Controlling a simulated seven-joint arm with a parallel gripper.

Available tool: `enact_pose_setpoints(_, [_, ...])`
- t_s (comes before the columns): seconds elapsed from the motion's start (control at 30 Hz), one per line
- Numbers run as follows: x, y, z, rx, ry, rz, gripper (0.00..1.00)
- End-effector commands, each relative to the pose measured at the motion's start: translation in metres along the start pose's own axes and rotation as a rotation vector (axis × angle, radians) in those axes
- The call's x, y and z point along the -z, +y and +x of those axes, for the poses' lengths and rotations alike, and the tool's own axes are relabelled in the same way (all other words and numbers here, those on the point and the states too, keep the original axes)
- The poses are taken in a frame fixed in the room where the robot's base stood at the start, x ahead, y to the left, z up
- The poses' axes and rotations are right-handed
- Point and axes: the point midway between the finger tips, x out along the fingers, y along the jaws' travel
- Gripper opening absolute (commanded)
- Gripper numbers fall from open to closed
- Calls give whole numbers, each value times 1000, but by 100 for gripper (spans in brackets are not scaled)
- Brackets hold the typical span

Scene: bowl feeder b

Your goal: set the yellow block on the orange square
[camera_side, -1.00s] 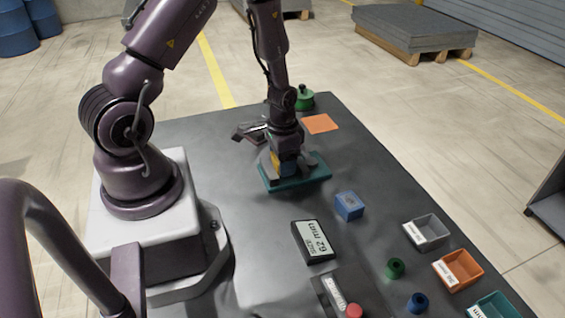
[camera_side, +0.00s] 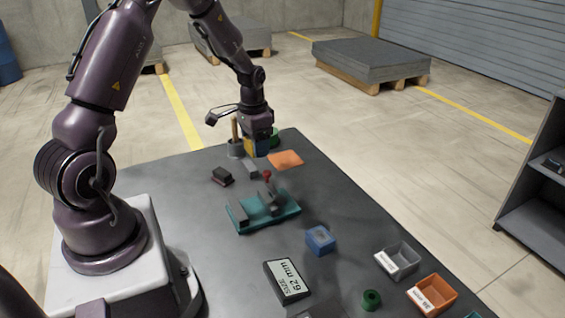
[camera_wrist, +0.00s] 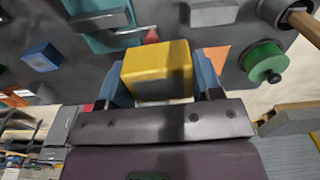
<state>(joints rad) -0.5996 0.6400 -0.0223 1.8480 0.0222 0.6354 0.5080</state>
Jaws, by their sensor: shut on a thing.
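The yellow block (camera_wrist: 157,72) is between the blue fingers of my gripper (camera_wrist: 160,82) in the wrist view, and my gripper is shut on it. In the side view the yellow block (camera_side: 249,148) shows below my gripper (camera_side: 256,147), held above the far part of the table. The orange square (camera_side: 286,159) lies flat on the table, just right of the block in the side view, with nothing on it. In the wrist view part of the orange square (camera_wrist: 216,57) shows behind the right finger.
A teal fixture (camera_side: 262,214) with grey jaws stands nearer on the table. A blue block (camera_side: 320,240) lies nearer.

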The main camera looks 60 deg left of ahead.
Motion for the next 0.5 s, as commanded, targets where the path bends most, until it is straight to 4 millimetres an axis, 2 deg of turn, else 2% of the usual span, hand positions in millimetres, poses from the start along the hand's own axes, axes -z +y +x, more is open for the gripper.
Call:
enact_pose_setpoints(0.03, [7,-8,-4,2,4,7,29])
enact_pose_setpoints(0.2, [22,-17,-11,-4,-6,47,29])
enact_pose_setpoints(0.27, [27,-20,-6,-10,-15,56,29])
enact_pose_setpoints(0.5, [68,-44,18,-9,-15,57,29])
